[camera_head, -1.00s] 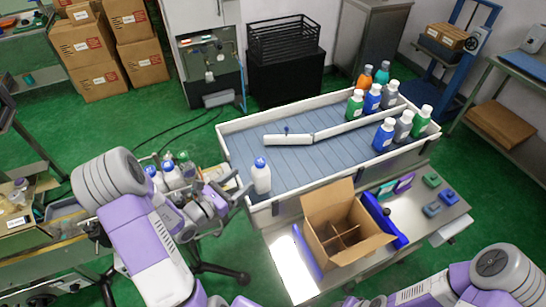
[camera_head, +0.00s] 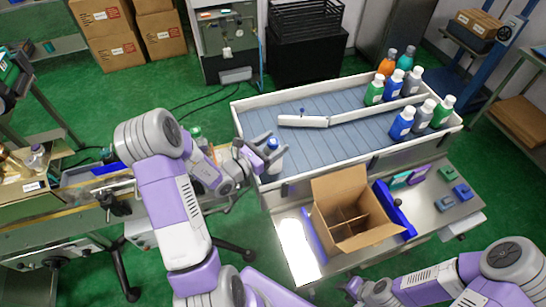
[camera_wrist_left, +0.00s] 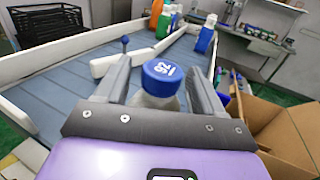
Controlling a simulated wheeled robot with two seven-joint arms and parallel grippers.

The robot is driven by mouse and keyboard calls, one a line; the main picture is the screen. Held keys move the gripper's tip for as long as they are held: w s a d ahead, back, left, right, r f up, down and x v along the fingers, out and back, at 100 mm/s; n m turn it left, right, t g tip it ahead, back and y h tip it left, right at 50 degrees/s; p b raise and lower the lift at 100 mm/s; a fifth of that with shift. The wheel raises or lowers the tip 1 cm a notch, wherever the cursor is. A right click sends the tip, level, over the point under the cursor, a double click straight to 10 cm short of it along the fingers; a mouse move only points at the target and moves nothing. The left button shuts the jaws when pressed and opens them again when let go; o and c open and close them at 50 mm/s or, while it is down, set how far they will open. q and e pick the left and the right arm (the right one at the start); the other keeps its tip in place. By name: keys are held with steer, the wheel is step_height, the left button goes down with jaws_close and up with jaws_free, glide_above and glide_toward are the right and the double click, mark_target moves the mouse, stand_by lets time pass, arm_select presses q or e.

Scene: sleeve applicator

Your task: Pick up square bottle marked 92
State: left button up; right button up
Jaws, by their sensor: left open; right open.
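The square bottle marked 92 (camera_wrist_left: 161,84) is whitish with a blue cap. In the left wrist view its cap number shows between the fingers of my open left gripper (camera_wrist_left: 165,85). In the head view the bottle (camera_head: 273,158) stands upright at the near left corner of the conveyor tray, with my left gripper (camera_head: 262,150) at it and partly covering it. I cannot tell whether the fingers touch it. My right gripper (camera_head: 352,290) is open and empty at the bottom of the head view, in front of the bench.
An open cardboard box with dividers (camera_head: 352,241) stands on the bench right of the bottle. The conveyor (camera_head: 290,153) has low white walls and a white guide bar (camera_head: 302,121). Several green, blue, grey and orange bottles stand at its far right. The bed's middle is clear.

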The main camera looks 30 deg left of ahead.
arm_select(q)
jaws_close()
steer(key=shift+r, duration=0.15)
